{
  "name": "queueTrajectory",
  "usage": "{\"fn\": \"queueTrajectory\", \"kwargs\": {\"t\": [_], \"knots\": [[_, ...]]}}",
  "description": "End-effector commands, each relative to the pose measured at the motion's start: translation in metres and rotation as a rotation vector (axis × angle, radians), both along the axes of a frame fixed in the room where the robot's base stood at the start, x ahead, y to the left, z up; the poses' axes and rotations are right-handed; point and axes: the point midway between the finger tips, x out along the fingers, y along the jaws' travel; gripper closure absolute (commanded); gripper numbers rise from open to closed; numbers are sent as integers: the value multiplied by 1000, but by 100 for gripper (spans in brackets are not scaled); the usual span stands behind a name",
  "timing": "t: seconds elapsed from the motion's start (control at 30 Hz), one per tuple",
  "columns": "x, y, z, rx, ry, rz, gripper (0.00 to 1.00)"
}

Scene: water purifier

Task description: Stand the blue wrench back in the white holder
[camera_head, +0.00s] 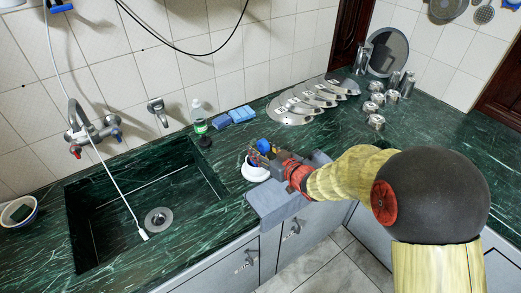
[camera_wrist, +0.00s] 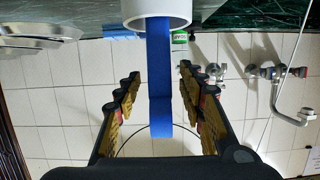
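The white holder (camera_head: 255,171) stands on the green counter to the right of the sink. It also shows at the top of the upside-down wrist view (camera_wrist: 157,14). The blue wrench (camera_wrist: 159,85) stands upright in the holder, its shaft running from the rim between my fingers. Its blue upper end (camera_head: 264,145) shows in the head view. My gripper (camera_head: 266,156) is at the holder, reaching from the right. In the wrist view my gripper (camera_wrist: 166,88) is open, with gaps between both fingers and the wrench. The wrench's lower end is hidden inside the holder.
The sink (camera_head: 150,200) is to the left, with a wall tap (camera_head: 90,130). A bottle (camera_head: 199,118) and blue sponges (camera_head: 236,116) stand behind the holder. Lids (camera_head: 305,102) and metal cups (camera_head: 376,110) are further back. A bowl (camera_head: 18,211) is far left.

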Motion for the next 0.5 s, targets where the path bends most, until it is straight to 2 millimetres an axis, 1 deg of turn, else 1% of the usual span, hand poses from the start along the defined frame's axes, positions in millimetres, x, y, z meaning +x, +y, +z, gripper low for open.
{"fn": "queueTrajectory", "kwargs": {"t": [0.17,0.27,0.5], "knots": [[-7,-5,3,0,-1,-1,60],[-18,-14,7,-1,0,-3,60],[-57,-41,22,0,-2,-4,60]]}}
